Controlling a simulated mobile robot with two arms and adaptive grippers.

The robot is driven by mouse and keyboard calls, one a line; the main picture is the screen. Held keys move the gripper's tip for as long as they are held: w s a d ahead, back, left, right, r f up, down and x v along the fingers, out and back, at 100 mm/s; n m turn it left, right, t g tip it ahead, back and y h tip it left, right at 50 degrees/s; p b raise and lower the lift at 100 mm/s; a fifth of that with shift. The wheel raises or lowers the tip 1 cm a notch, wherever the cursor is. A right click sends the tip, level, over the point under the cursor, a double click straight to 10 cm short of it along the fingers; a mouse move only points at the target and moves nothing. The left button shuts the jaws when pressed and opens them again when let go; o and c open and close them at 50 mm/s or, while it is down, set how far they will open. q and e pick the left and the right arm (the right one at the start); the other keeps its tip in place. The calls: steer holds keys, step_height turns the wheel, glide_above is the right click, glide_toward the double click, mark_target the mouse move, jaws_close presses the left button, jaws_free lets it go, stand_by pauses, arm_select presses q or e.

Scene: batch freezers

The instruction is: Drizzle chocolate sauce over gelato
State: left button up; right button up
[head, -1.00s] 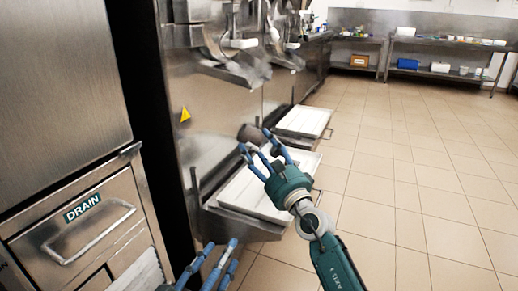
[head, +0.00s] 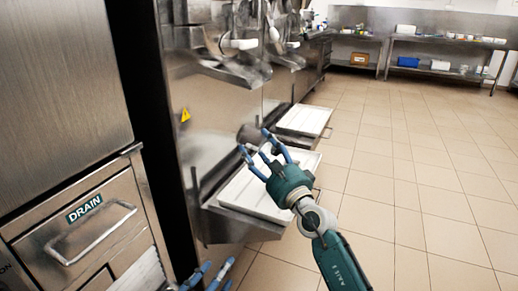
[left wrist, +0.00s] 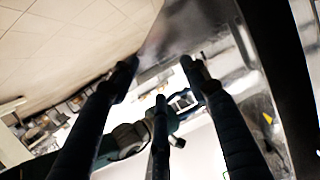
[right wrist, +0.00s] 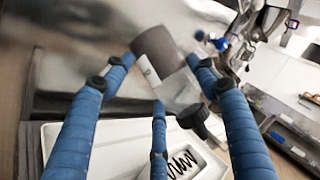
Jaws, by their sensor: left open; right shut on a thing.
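My right gripper (head: 258,148) is shut on a sauce bottle (head: 247,134) with a dark brown body. In the right wrist view the bottle (right wrist: 156,52) is tilted, with a pale label, a clear section and a black cap pointing down right. It is held above a white-filled pan (head: 262,197), which I take for the gelato. A dark zigzag line of sauce (right wrist: 182,164) lies on the white surface (right wrist: 90,140) below the cap. My left gripper (head: 208,272) is open and empty at the bottom edge of the head view, its lower part cut off.
A second white-filled pan (head: 304,119) sits farther back along the steel freezers (head: 215,110). A drawer unit marked DRAIN (head: 85,212) stands at left. Steel shelves (head: 440,55) line the back. The tiled floor (head: 430,180) at right is clear.

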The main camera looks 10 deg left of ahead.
steer(key=shift+r+n+p, duration=0.1)
steer(key=shift+n+p, duration=0.25)
steer(key=shift+n, duration=0.05)
steer(key=shift+n+g+p, duration=0.3)
steer(key=shift+n+p, duration=0.45)
steer(key=shift+n, duration=0.05)
arm_select(q)
steer(key=s+a+f+g+y, duration=0.2)
steer(key=s+a+f+g, duration=0.2)
steer(key=s+f+g, duration=0.3)
steer(key=shift+s+f, duration=1.7)
steer(key=shift+f, duration=0.65)
arm_select(e)
steer(key=shift+g, duration=0.3)
arm_select(q)
steer(key=shift+a, duration=0.2)
steer(key=shift+p, duration=0.3)
